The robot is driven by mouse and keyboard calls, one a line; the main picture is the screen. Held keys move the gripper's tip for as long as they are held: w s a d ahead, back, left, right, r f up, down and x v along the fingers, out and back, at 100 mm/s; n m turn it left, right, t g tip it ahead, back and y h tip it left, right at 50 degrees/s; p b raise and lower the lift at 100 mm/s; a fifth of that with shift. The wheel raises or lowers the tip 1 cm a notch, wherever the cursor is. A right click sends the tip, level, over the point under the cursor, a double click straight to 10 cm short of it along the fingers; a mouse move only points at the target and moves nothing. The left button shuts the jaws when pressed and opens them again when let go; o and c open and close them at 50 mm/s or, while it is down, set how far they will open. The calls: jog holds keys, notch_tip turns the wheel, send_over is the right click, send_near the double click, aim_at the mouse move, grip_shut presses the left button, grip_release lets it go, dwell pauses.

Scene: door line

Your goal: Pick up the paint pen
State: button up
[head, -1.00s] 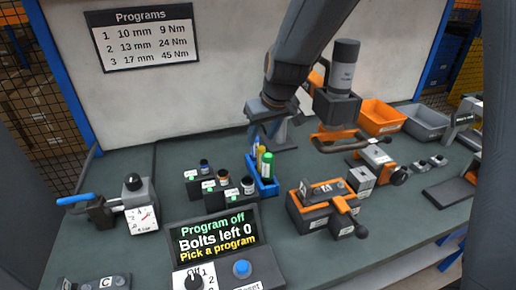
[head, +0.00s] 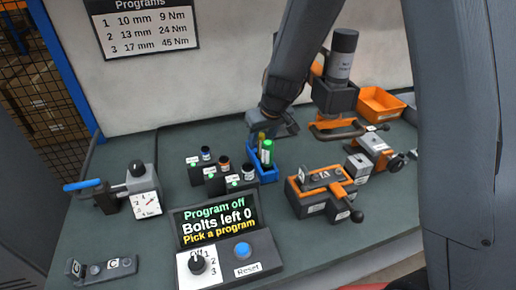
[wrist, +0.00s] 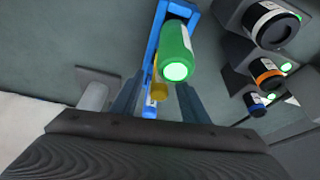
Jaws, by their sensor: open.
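A blue holder (head: 266,176) on the bench carries upright pen-like items. A green one (head: 267,152) stands in front and a yellow one (head: 261,138) behind it. Which is the paint pen cannot be told from labels. In the wrist view the green one (wrist: 176,52) shows a bright green-white end. The yellow one (wrist: 159,90) and a blue-white one (wrist: 150,108) show between the fingers, beside the blue holder wall (wrist: 155,40). My gripper (wrist: 158,96) is open, its fingers on either side of the row. In the head view my gripper (head: 276,124) is just above and behind the holder. Contact cannot be told.
An orange-black fixture (head: 325,190) is right. The program display (head: 215,222) and knob box (head: 220,265) are in front. An orange bin (head: 380,103) is at the back right.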

jog(key=shift+f, duration=0.1)
grip_shut()
dwell(0.3)
notch_tip(320, 180, up, 18)
jog(key=b, duration=0.2)
jog(key=shift+a, duration=0.15)
